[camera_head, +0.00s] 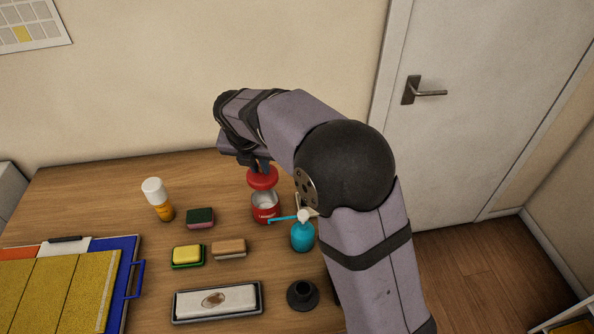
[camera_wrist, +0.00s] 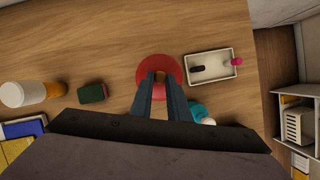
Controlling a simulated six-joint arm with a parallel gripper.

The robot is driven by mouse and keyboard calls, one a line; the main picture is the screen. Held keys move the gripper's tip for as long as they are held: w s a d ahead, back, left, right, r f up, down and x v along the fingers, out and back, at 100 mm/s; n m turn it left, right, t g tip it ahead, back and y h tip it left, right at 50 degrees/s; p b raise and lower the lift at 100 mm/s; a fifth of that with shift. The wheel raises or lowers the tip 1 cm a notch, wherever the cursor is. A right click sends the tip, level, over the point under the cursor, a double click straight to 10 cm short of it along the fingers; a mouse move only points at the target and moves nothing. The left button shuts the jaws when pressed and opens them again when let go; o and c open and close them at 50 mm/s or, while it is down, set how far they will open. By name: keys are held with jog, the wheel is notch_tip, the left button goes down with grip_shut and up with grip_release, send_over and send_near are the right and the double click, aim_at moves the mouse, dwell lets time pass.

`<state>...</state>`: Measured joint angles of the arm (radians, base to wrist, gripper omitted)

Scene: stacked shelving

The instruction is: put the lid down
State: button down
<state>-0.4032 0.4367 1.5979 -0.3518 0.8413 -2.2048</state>
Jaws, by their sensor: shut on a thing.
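A round red lid (camera_head: 262,179) is held by my gripper (camera_head: 262,167), just above a red canister (camera_head: 265,213) with a label and an open top. A gap shows between the lid and the canister in the head view, so they are apart there. In the wrist view the lid (camera_wrist: 158,66) sits between the fingertips of my gripper (camera_wrist: 160,78), which are closed on its middle. The lid hides most of what lies under it in the wrist view.
A teal pump bottle (camera_head: 302,236) stands close to the canister's right. A shallow tray (camera_wrist: 222,82) is right of the lid in the wrist view.

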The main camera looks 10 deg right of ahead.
jog(key=w+d+f+b, duration=0.3)
jog(key=w+d+b, duration=0.3)
jog(key=d, duration=0.6)
jog(key=w+d+f+b, duration=0.3)
jog(key=w+d+b, duration=0.25)
jog(key=d, duration=0.75)
jog(key=shift+m, duration=0.3)
jog(key=shift+w+a+f+p, duration=0.1)
jog(key=shift+f+p, duration=0.1)
jog(key=shift+f, duration=2.4)
jog(key=shift+w+f+p, duration=0.1)
jog(key=shift+f+p, duration=0.05)
jog(key=shift+f, duration=2.4)
jog(key=shift+f, duration=0.15)
jog(key=c, duration=1.7)
grip_release()
jog(key=v, duration=0.6)
jog(key=b+v, duration=0.1)
jog(key=v, duration=0.5)
jog(key=shift+a, duration=0.25)
jog(key=shift+r, duration=0.25)
